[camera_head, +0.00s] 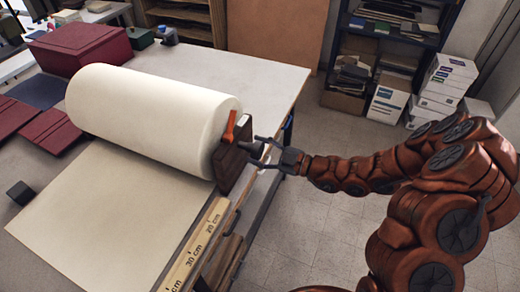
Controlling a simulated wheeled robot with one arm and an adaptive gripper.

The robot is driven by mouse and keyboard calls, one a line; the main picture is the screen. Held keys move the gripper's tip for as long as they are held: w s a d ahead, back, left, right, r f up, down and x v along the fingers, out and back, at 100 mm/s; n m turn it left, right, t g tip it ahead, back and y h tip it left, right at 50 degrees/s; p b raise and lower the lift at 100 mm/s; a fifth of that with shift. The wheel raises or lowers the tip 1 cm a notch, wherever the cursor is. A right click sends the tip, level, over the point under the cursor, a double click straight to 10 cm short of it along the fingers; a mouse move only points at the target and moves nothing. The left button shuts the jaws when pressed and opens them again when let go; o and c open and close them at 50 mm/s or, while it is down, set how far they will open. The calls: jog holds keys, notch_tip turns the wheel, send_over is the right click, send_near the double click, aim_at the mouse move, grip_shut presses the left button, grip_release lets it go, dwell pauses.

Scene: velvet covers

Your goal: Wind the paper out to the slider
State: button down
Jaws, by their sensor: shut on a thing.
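A large cream paper roll (150,105) lies across the table, and its flat sheet (110,220) runs from under it toward the near edge. A dark end bracket (235,158) and an orange crank arm (230,127) are at the roll's right end. My gripper (262,150) reaches in from the right and is shut on the crank handle beside the bracket; its fingers largely hide the handle. A wooden ruler (197,247) with centimetre marks, 20 and 30 readable, lies along the sheet's right side. I cannot make out a slider on its visible part.
A small dark block (20,193) sits at the sheet's left edge. Maroon boxes (76,46) and flat maroon covers (45,128) lie at the left. The tabletop (255,80) behind the roll is mostly clear. Shelves and white boxes (440,85) stand at the back right.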

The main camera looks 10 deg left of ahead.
jog(key=shift+c, duration=1.8)
grip_release()
jog(key=v, duration=1.2)
jog(key=s+a+r+n+g+h, duration=0.1)
jog(key=s+r+n+g+h, duration=0.15)
jog(key=s+n, duration=0.6)
jog(key=s+a+r+n+g+h+b, duration=0.15)
jog(key=s+n+g, duration=0.3)
jog(key=n, duration=0.65)
jog(key=s+r+n+g+h+p, duration=0.1)
jog(key=s+r+n+g+h, duration=0.15)
jog(key=s+n, duration=0.55)
jog(key=s+d+n+t+h, duration=0.1)
jog(key=s+d+n+h, duration=0.1)
jog(key=d+n, duration=0.3)
jog(key=s+d+n+t+h+b, duration=0.1)
jog(key=s+d+n+h, duration=0.2)
jog(key=n, duration=0.7)
jog(key=s+d+n+t+h, duration=0.1)
jog(key=s+d+n+h, duration=0.2)
jog(key=d+n+h, duration=0.3)
jog(key=d+r+n, duration=0.1)
jog(key=d+n, duration=0.1)
jog(key=d, duration=0.1)
jog(key=shift+d, duration=0.2)
